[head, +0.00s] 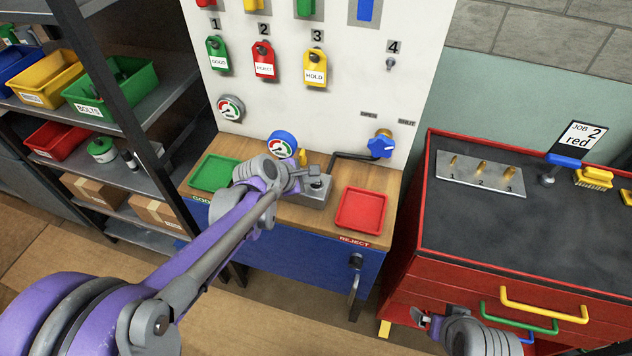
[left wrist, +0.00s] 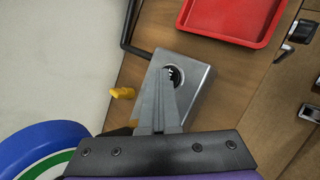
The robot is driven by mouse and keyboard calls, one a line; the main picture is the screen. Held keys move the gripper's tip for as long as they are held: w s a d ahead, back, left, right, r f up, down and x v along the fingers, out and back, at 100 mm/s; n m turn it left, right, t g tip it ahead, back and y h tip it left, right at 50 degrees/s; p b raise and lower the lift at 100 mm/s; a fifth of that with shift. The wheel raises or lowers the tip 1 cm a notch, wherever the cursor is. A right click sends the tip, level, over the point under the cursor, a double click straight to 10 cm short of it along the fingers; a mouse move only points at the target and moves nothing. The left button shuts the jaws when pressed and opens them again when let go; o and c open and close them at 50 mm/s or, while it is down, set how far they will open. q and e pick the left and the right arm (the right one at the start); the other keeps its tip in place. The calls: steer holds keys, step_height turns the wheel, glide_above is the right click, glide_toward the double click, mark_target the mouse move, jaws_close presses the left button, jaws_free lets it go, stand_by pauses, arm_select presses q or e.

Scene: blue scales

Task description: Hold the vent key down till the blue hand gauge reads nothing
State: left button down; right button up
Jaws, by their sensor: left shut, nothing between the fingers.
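The blue hand gauge (head: 281,145) stands at the back of the wooden bench; its face shows red and green, but its needle is too small to read. Its blue rim shows in the left wrist view (left wrist: 40,143). A grey metal block (head: 309,194) with a round dark key (head: 317,183) on top sits right of the gauge. In the left wrist view, my left gripper (left wrist: 166,72) is shut and empty, its tips over the key (left wrist: 176,74). I cannot tell whether the key is pressed down. My right gripper (head: 428,319) looks open and empty before the red cabinet.
A green tray (head: 213,173) lies left of the block and a red tray (head: 361,209) right of it. A black pipe (head: 350,156) runs from the block toward a blue valve knob (head: 381,144). A small yellow part (left wrist: 122,93) stands beside the block.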

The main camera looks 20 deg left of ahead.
mark_target(312, 185)
arm_select(q)
steer(key=shift+r, duration=0.1)
stand_by(0.4)
steer(key=shift+r+p, duration=0.5)
steer(key=shift+r, duration=0.2)
arm_select(e)
steer(key=shift+w+r, duration=0.2)
steer(key=shift+r, duration=0.35)
arm_select(q)
steer(key=shift+w+r+p, duration=0.1)
steer(key=shift+r+p, duration=1.3)
steer(key=shift+r, duration=1.15)
steer(key=shift+f, duration=0.1)
arm_select(e)
steer(key=r, duration=0.2)
steer(key=w+r, duration=0.1)
steer(key=shift+w+r, duration=0.2)
steer(key=shift+r, duration=0.15)
steer(key=shift+s, duration=0.1)
